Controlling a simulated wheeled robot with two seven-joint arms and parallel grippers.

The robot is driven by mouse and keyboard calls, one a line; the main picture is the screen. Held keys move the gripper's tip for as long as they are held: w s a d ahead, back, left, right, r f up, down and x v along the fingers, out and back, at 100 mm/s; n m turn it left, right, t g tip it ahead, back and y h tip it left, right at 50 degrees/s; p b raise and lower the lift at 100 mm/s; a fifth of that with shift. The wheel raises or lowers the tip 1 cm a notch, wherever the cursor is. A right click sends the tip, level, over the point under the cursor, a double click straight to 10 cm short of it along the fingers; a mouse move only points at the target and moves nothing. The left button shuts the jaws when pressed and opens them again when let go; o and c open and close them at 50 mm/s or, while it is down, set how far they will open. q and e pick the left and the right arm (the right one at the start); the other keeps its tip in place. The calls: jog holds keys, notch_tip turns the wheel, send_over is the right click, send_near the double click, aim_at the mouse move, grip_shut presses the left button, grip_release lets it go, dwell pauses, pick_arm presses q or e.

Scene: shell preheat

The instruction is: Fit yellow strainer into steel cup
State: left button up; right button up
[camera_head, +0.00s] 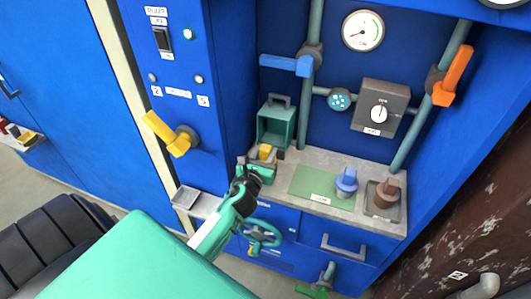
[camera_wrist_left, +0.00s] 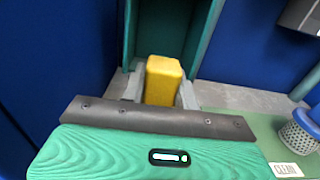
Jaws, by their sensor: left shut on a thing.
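My left gripper (camera_head: 264,158) is shut on the yellow strainer (camera_head: 266,151), at the left end of the grey counter. In the left wrist view the strainer's yellow block-shaped top (camera_wrist_left: 163,80) sits between two grey fingers (camera_wrist_left: 160,95). Its lower part is hidden behind the gripper. A teal open-fronted housing (camera_head: 265,127) with a grey handle stands just behind it; its walls also show in the left wrist view (camera_wrist_left: 201,40). I cannot make out the steel cup; the gripper hides the area below the strainer. My right gripper is not in view.
A blue strainer (camera_head: 346,182) stands on a green mat (camera_head: 312,180) labelled CLEAN. A brown strainer (camera_head: 387,194) sits in a dark tray (camera_head: 374,207) at right. Pipes with a blue lever (camera_head: 285,63) and an orange lever (camera_head: 455,75) rise behind. A green handwheel (camera_head: 262,234) is below the counter.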

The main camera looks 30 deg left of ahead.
pick_arm(q)
jog(key=shift+f, duration=0.15)
jog(key=o, duration=1)
jog(key=shift+r, duration=0.25)
jog(key=shift+r+p, duration=0.25)
jog(key=shift+p, duration=0.05)
jog(key=b+v, duration=0.1)
jog(key=v, duration=1.1)
jog(key=shift+f+b, duration=0.1)
jog(key=shift+b, duration=0.25)
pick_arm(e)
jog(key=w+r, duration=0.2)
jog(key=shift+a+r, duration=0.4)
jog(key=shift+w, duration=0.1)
